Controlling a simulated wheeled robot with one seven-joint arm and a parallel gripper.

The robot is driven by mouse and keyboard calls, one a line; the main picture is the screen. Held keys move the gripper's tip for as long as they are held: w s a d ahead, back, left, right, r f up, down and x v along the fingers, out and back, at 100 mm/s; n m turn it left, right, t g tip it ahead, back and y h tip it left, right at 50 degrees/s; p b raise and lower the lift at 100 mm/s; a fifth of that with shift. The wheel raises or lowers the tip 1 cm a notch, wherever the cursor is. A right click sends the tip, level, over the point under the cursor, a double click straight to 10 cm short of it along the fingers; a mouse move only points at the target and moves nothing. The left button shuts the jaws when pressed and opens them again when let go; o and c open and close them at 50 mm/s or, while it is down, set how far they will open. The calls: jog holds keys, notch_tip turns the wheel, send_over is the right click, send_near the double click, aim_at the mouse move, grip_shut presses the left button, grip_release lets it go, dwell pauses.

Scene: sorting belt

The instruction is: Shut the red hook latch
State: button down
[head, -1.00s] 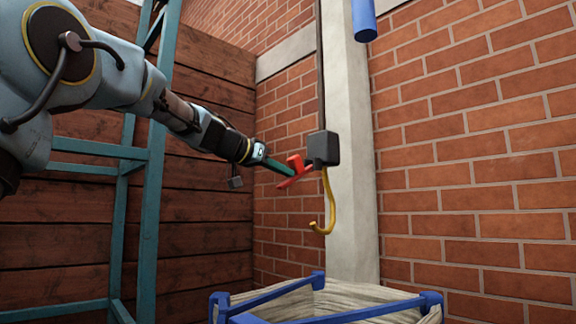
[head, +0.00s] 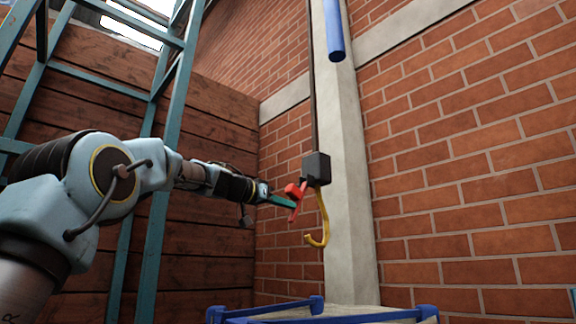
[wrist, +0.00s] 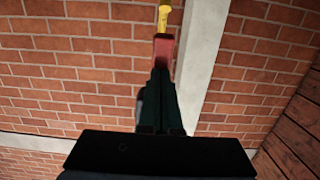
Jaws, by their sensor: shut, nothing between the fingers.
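The red hook latch (head: 294,211) hangs from the black block (head: 317,168), beside the yellow hook (head: 322,215). In the wrist view the shut fingers (wrist: 160,98) point at the red latch (wrist: 164,48), with the yellow hook (wrist: 163,18) beyond.
The block hangs on a dark strap (head: 314,80) in front of a pale pillar (head: 348,200). A blue tube (head: 333,30) hangs above right. A blue-framed bin (head: 270,310) stands below. A teal metal frame (head: 166,160) and plank wall (head: 215,240) are at the left.

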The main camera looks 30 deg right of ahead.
aim_at(293, 214)
jog(key=shift+w+d+f+b, duration=0.25)
jog(key=shift+d+f+b, duration=0.2)
jog(key=shift+d+f, duration=0.6)
jog(key=shift+w+d+f, duration=0.1)
jog(key=shift+d+f, duration=0.1)
jog(key=shift+d, duration=0.35)
jog(key=shift+w+d+f, duration=0.1)
jog(key=shift+d+f, duration=0.1)
jog(key=shift+d, duration=0.5)
jog(key=shift+s+d, duration=0.15)
jog(key=shift+d, duration=0.05)
jog(key=b+v, duration=0.2)
jog(key=v, duration=0.9)
jog(key=shift+w+a, duration=0.25)
jog(key=shift+w, duration=0.05)
